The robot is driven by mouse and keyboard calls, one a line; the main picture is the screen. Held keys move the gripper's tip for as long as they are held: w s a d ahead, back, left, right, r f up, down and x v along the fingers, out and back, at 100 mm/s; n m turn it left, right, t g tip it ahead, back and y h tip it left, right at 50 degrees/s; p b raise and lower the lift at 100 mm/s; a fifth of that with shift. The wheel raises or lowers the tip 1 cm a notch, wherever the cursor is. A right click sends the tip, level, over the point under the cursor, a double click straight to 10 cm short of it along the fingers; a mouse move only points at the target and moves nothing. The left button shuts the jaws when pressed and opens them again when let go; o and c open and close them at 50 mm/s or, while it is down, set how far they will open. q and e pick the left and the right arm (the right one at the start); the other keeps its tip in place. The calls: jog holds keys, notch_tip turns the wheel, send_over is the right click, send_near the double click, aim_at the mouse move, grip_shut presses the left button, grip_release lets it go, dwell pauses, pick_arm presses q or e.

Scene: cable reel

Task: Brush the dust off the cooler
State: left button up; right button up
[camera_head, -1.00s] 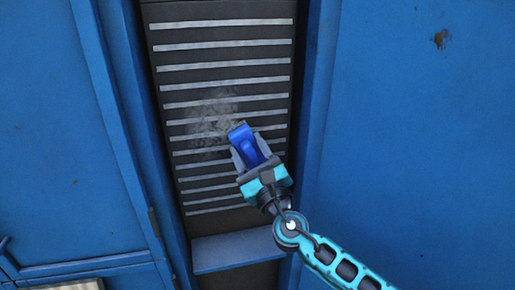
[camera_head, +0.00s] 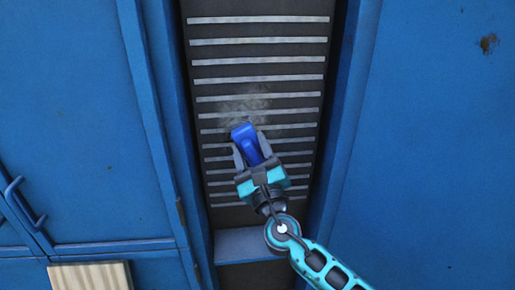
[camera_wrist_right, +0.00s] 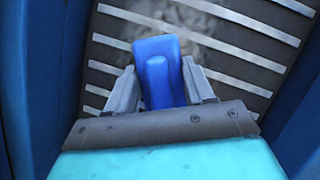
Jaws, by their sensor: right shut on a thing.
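The cooler (camera_head: 258,62) is a tall dark panel with several light horizontal slats, set between blue walls. A pale grey dust patch (camera_head: 243,103) lies on its middle slats; it also shows at the top of the right wrist view (camera_wrist_right: 190,22). My right gripper (camera_head: 250,152) is shut on a blue brush (camera_head: 243,135), held in front of the cooler just below the dust. In the right wrist view the brush (camera_wrist_right: 158,70) stands between the two grey fingers. Its bristles are hidden, and I cannot tell whether it touches the slats. My left gripper is not in view.
Blue walls and frame edges (camera_head: 352,130) flank the cooler on both sides. A blue ledge (camera_head: 242,244) juts out below it. A blue handle (camera_head: 22,200) is at the left, and a light wooden board (camera_head: 92,276) is at the bottom left.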

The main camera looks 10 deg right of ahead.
jog(key=shift+a, duration=3.05)
jog(key=shift+d+r+p, duration=0.4)
jog(key=shift+d+p, duration=0.05)
jog(key=shift+d, duration=0.4)
jog(key=shift+d+r+p, duration=0.4)
jog(key=shift+d+p, duration=0.1)
jog(key=shift+d, duration=0.3)
jog(key=shift+d+r+p, duration=0.4)
jog(key=shift+d+p, duration=0.05)
jog(key=shift+d, duration=2.25)
jog(key=shift+d+r+p, duration=0.65)
jog(key=shift+d+r, duration=0.65)
jog(key=shift+d, duration=2.8)
jog(key=shift+a+f+p, duration=0.15)
jog(key=shift+a+p, duration=0.4)
jog(key=shift+a, duration=7.9)
jog(key=shift+d+r+p, duration=0.25)
jog(key=shift+d+r, duration=0.3)
jog(key=shift+d, duration=0.4)
jog(key=shift+d+r+p, duration=0.25)
jog(key=shift+d+r, duration=0.3)
jog(key=shift+d, duration=0.35)
